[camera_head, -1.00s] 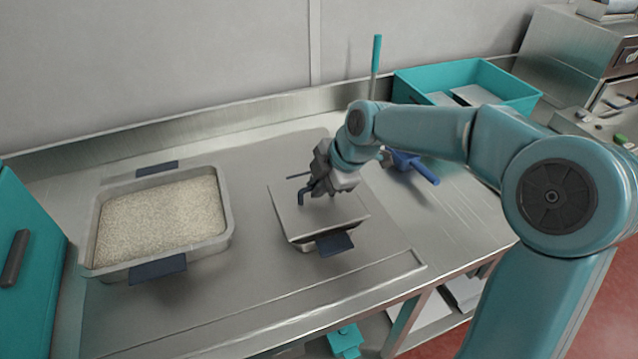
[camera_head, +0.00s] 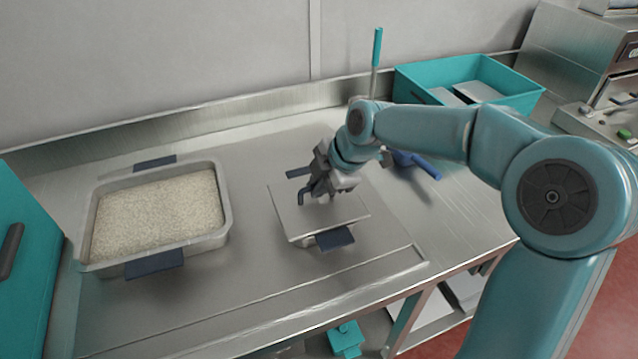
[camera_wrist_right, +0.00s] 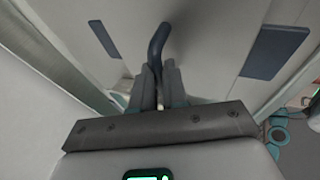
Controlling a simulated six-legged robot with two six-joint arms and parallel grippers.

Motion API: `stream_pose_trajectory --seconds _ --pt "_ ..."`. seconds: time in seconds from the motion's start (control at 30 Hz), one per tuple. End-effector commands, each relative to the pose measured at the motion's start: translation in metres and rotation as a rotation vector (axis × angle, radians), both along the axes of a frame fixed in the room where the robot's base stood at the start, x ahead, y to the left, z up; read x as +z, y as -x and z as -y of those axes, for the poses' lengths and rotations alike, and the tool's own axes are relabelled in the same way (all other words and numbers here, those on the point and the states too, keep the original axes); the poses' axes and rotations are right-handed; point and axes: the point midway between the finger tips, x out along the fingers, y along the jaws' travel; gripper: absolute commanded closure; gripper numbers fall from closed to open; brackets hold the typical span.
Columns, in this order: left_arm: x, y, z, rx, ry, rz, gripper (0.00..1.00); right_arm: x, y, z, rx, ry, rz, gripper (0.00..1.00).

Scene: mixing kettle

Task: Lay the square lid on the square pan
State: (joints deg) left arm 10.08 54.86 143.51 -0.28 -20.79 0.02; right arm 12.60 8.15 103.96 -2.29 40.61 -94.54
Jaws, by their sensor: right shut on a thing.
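The square lid (camera_head: 340,214) is a flat grey sheet with a bent dark blue handle. It lies level over the small square pan (camera_head: 302,242), with no clear gap at the front edge. The lid hides the pan's inside. The pan's blue front grip (camera_head: 335,238) sticks out below the lid edge. My right gripper (camera_head: 312,191) is shut on the lid's handle (camera_wrist_right: 157,42), above the lid. In the right wrist view, the fingers (camera_wrist_right: 160,82) close around the handle's lower part, and a pan grip (camera_wrist_right: 272,52) shows beside the lid. My left gripper is not seen.
A large pan of pale grain (camera_head: 160,215) stands left on the steel bench (camera_head: 230,290). A teal crate (camera_head: 515,92) stands at the back right. A blue tool (camera_head: 422,165) lies behind my right wrist. A teal box (camera_head: 28,235) is at the left edge.

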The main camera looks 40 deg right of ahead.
Motion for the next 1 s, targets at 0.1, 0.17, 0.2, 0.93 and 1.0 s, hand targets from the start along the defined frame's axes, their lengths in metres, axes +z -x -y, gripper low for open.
stream_pose_trajectory --seconds 0.1,0.17,0.2,0.93,1.0 --pt "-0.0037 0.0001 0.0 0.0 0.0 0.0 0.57 -0.0022 -0.0002 -0.0001 -0.001 0.0 0.002 1.0" --pt "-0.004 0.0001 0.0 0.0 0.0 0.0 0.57 -0.0022 -0.0002 -0.0001 -0.001 0.0 0.002 1.0" --pt "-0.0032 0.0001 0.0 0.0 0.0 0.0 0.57 -0.0014 -0.0002 -0.0001 -0.001 0.0 0.002 1.0" --pt "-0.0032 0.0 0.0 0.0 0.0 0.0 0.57 -0.0023 0.0004 -0.0002 0.0 0.0 -0.001 0.32" --pt "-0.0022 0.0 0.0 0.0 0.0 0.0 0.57 -0.0005 0.0009 0.0001 0.0 0.0 -0.001 0.32"
